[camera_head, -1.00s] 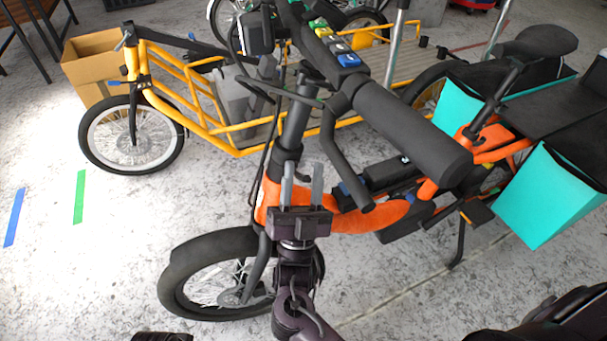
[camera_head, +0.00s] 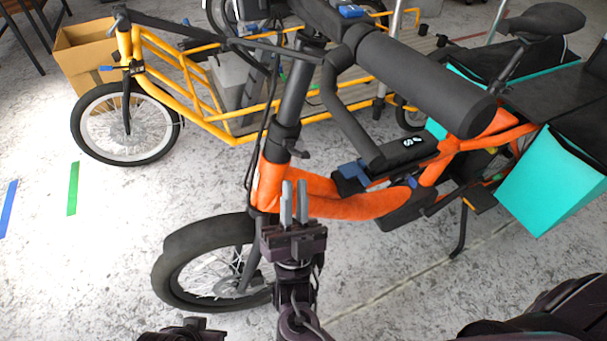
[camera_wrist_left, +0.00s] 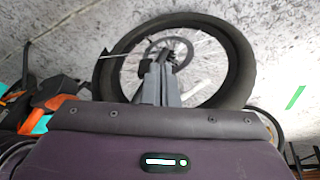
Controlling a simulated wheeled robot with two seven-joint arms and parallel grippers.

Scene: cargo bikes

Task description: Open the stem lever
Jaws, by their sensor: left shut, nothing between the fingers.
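The orange cargo bike (camera_head: 345,200) stands in the middle of the head view. Its dark stem (camera_head: 291,108) rises from the orange frame, and a small dark stem lever (camera_head: 297,149) sticks out to the right at the collar. My right gripper (camera_head: 294,184) points up below the lever, apart from it in the picture. Its two grey fingers have a narrow gap with nothing between them. My left gripper (camera_wrist_left: 158,62) is shut and empty in the left wrist view, seen against the bike's front wheel (camera_wrist_left: 222,40). Only a dark part of the left arm shows at the head view's bottom edge.
A yellow cargo bike (camera_head: 190,80) and a cardboard box (camera_head: 80,60) stand behind. Turquoise bags (camera_head: 550,185) hang at right.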

